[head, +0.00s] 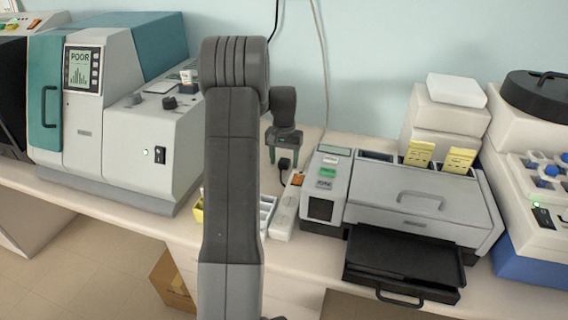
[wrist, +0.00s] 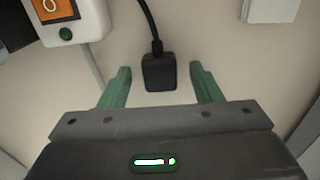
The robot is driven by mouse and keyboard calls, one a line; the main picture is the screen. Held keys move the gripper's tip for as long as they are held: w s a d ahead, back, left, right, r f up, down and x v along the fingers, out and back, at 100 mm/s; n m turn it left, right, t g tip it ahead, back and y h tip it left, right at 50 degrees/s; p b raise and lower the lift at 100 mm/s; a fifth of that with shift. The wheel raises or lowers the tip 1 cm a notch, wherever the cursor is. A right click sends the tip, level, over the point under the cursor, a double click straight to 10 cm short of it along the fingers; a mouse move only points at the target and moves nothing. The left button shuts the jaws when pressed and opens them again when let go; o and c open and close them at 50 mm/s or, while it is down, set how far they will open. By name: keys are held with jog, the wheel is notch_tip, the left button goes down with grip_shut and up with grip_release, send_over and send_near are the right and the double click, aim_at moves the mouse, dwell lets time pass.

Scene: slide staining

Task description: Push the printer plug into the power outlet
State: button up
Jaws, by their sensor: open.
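The black printer plug (head: 285,164) lies on the bench just below my gripper (head: 284,150). In the wrist view the plug (wrist: 158,72) sits between the tips of my gripper's green fingers (wrist: 160,69), with a gap on each side. My gripper is open and holds nothing. The plug's black cord runs up and away from it. The white power strip (head: 283,218), which bears the outlets, lies just in front of the plug, beside the printer. Its end with the orange switch (wrist: 55,8) and a green light shows at the upper left of the wrist view. Its sockets are not clear.
The grey printer (head: 420,195) stands right of the strip with its dark tray out. A compartmented white tray (head: 266,212) is left of the strip, partly behind my arm. A large teal and white machine (head: 130,110) stands at left. A grey cable (head: 324,70) hangs down the wall.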

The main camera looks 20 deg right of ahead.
aim_at(284, 160)
jog(key=shift+c, duration=0.5)
jog(key=c, duration=0.9)
jog(key=shift+r, duration=0.1)
notch_tip(284, 160, up, 10)
jog(key=shift+f+b, duration=0.1)
jog(key=shift+b, duration=0.35)
